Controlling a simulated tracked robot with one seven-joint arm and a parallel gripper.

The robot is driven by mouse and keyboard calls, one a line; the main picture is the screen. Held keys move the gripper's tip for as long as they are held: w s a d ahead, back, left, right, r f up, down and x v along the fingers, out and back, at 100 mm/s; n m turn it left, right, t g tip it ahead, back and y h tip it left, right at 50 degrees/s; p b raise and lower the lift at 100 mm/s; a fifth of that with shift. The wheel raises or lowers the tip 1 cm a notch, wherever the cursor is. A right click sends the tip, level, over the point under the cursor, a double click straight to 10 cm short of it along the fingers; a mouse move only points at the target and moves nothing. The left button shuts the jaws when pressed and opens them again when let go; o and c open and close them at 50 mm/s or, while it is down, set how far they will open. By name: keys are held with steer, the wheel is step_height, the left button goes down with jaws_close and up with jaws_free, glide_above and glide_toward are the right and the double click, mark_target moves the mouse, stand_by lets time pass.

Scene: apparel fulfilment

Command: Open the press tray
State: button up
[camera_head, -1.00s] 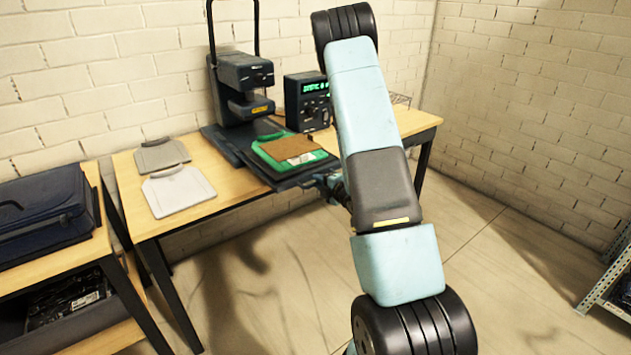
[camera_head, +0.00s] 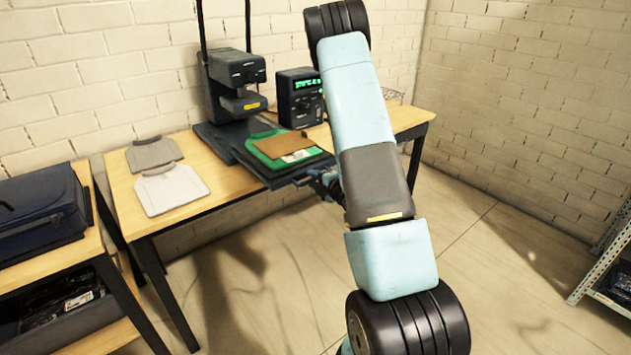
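The press (camera_head: 236,85) is a dark machine standing at the back of the wooden table. Its dark tray (camera_head: 268,172) extends forward from the base, with its front part reaching past the table's front edge. A green garment (camera_head: 270,148) lies on the tray, with a brown sheet (camera_head: 284,144) and a small white patch on it.
A control box (camera_head: 300,98) with a green display stands right of the press. Grey shirt-shaped pieces (camera_head: 170,189) lie on the table's left. A dark blue case (camera_head: 40,215) sits on a left bench. A metal rack (camera_head: 606,262) stands far right. The floor between is clear.

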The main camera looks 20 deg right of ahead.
steer(key=v, duration=1.3)
steer(key=shift+s, duration=0.3)
steer(key=shift+d, duration=0.15)
steer(key=a+r+m+g+h, duration=0.25)
steer(key=r+m, duration=0.35)
steer(key=r, duration=0.3)
steer(key=a+r+m+g+h, duration=0.1)
steer(key=r+m+g+h, duration=0.3)
steer(key=r, duration=0.6)
steer(key=s+a+r+m+g+y, duration=0.1)
steer(key=s+a+r+m, duration=0.2)
steer(key=s, duration=0.5)
steer(key=s+a+r+m+g+y, duration=0.1)
steer(key=s+a+r+m, duration=0.3)
steer(key=s+a, duration=0.2)
steer(key=s+a+r+m+g+y, duration=0.1)
steer(key=s+a+r+m, duration=0.2)
steer(key=s, duration=0.6)
steer(key=shift+s+a+r+m, duration=0.35)
steer(key=shift+a+r+m, duration=0.05)
steer(key=shift+a, duration=0.25)
